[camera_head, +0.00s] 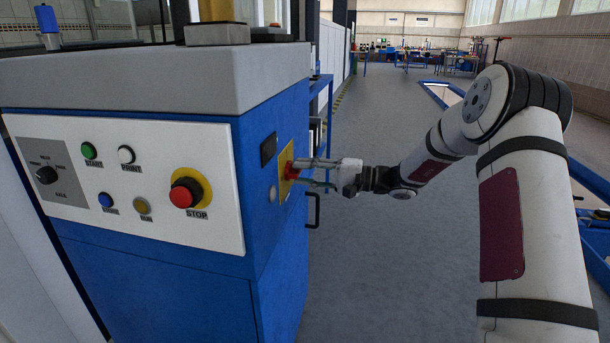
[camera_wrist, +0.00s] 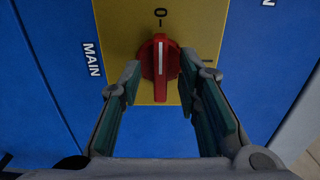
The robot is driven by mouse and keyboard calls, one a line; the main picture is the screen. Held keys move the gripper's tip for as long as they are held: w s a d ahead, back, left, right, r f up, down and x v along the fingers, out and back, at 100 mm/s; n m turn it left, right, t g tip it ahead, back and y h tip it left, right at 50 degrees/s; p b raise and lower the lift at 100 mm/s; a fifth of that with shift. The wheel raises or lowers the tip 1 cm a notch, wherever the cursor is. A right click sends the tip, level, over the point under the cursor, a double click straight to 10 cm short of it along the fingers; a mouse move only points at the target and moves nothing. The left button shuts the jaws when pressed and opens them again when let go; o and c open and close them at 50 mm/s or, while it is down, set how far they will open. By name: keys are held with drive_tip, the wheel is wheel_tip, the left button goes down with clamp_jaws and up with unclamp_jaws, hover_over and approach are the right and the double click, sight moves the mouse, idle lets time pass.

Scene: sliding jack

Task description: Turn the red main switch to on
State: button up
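The red main switch (camera_wrist: 160,58) sits on a yellow plate (camera_wrist: 115,22) on the blue cabinet's side. In the wrist view its white line points up at the 0 mark; another mark lies to the right. In the head view the switch (camera_head: 291,171) is partly hidden by my gripper (camera_head: 311,172). In the wrist view my gripper (camera_wrist: 160,80) is open, with one finger on each side of the switch's lower part. The fingertips are close to the knob; I cannot tell if either touches it.
The cabinet's white front panel (camera_head: 120,215) carries the red STOP button (camera_head: 185,192), several smaller buttons and a black dial (camera_head: 46,175). A black handle (camera_head: 313,210) sticks out below the switch. The floor (camera_head: 385,270) right of the cabinet is clear.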

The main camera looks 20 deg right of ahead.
drive_tip(key=shift+a, duration=0.15)
clamp_jaws()
drive_tip(key=shift+m+p, duration=0.3)
drive_tip(key=m+p, duration=0.2)
drive_tip(key=shift+r+m, duration=0.1)
drive_tip(key=shift+m, duration=0.3)
drive_tip(key=m+p, duration=0.3)
drive_tip(key=shift+m, duration=0.3)
drive_tip(key=m+p, duration=0.5)
drive_tip(key=m, duration=0.5)
drive_tip(key=shift+m+p, duration=0.4)
drive_tip(key=shift+f, duration=0.2)
